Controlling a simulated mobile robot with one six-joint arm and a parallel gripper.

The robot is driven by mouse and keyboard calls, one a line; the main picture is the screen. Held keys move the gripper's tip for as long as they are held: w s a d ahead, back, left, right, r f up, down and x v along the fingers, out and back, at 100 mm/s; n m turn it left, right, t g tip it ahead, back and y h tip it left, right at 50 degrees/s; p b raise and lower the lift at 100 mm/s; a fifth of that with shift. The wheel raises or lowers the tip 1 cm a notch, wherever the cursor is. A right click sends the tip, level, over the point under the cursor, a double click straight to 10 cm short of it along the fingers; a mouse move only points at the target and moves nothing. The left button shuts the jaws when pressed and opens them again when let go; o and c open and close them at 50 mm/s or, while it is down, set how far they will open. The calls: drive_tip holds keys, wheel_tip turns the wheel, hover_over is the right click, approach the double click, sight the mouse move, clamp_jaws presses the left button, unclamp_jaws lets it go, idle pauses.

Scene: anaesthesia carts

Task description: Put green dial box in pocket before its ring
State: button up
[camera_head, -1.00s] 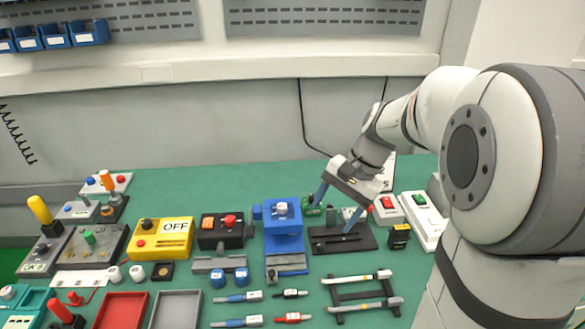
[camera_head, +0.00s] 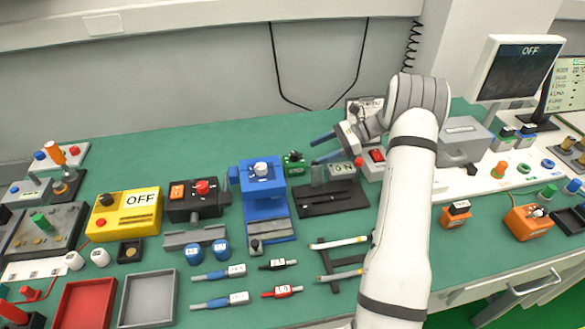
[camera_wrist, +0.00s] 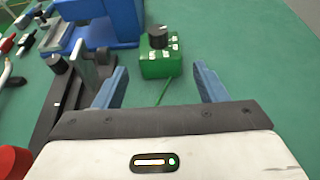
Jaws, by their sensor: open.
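The green dial box (camera_head: 293,158) stands on the green bench just right of the blue vise-like device. In the wrist view the green box (camera_wrist: 160,64) shows a black dial on top and lies ahead of the fingers, near the middle. My gripper (camera_head: 323,148) is open and empty, its blue fingers pointing left toward the box. In the wrist view the open fingers (camera_wrist: 162,84) are short of the box, which is not between them. A small green ring (camera_head: 523,168) lies on the white surface at the right. I cannot make out a pocket before it.
The blue device (camera_head: 262,177) stands close left of the box. A black fixture (camera_head: 332,198) with upright plates lies in front of my gripper. A red-button box (camera_head: 374,160) is close by. Bench behind the green box is clear.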

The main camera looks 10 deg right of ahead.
sight(299, 159)
drive_tip(key=shift+x, duration=1.05)
drive_tip(key=shift+a+f+p, duration=0.25)
drive_tip(key=shift+a+p, duration=0.1)
drive_tip(key=shift+a, duration=0.35)
drive_tip(key=p+x, duration=0.1)
drive_tip(key=x, duration=0.3)
drive_tip(key=shift+f, duration=0.2)
drive_tip(key=shift+c, duration=0.5)
drive_tip(key=shift+r, duration=0.1)
drive_tip(key=c, duration=1.1)
